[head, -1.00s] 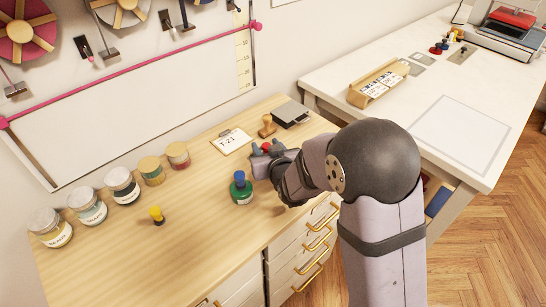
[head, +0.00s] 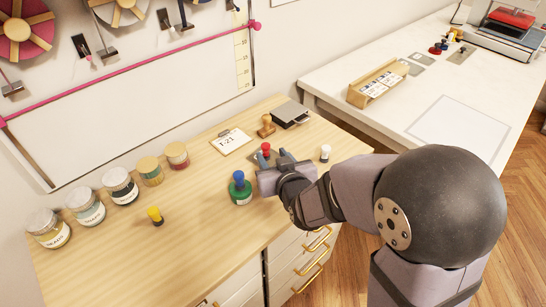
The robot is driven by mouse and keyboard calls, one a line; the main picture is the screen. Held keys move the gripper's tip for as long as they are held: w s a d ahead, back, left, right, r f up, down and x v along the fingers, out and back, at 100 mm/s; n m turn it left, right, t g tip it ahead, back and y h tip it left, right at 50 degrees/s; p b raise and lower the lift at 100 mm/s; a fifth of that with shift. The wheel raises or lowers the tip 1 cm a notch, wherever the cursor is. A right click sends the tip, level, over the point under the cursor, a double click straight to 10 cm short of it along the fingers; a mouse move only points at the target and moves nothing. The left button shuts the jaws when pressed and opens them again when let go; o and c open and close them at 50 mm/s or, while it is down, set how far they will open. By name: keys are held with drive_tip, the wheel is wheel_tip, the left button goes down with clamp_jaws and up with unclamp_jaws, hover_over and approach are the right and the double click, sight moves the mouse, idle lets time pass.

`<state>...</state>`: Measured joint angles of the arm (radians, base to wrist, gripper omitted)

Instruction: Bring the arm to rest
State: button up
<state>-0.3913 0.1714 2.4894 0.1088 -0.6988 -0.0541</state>
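My gripper (head: 272,160) is low over the right part of the wooden counter (head: 190,245) in the head view, with its fingers pointing toward the back. The two fingertips look spread apart. A red-topped piece (head: 265,148) shows just beyond the fingertips; its lower part is hidden, and I cannot tell whether it touches them. A green round piece with a blue knob (head: 240,190) stands just left of my gripper. My forearm reaches in from the lower right.
A white-topped piece (head: 325,153) stands right of my gripper. Behind are a T-21 card (head: 231,142), a wooden stamp (head: 266,126) and a dark pad (head: 291,114). Several jars (head: 120,186) line the back left, with a yellow piece (head: 155,215) in front. A white table (head: 420,95) adjoins right.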

drive_tip(key=shift+d, duration=0.25)
drive_tip(key=s+d+g+h+p, duration=0.1)
drive_tip(key=s+d+g, duration=0.1)
drive_tip(key=s+d, duration=0.1)
drive_tip(key=s+d+f+m+g+h+p, duration=0.1)
drive_tip(key=s+d+g+p, duration=0.1)
drive_tip(key=d, duration=0.1)
drive_tip(key=s+d+f+g+h+p, duration=0.1)
drive_tip(key=s+d+g+p, duration=0.1)
drive_tip(key=s+d, duration=0.1)
drive_tip(key=shift+s+d+f+m, duration=0.25)
drive_tip(key=shift+s+m, duration=0.05)
drive_tip(key=shift+m, duration=0.1)
drive_tip(key=s+d+r+m+g+h+p, duration=0.1)
drive_tip(key=s+d+g+p, duration=0.3)
drive_tip(key=s, duration=1.1)
drive_tip(key=d+r+g, duration=0.1)
drive_tip(key=d+g, duration=0.1)
drive_tip(key=d, duration=0.1)
drive_tip(key=shift+r+m+g, duration=0.15)
drive_tip(key=shift+m+g, duration=0.25)
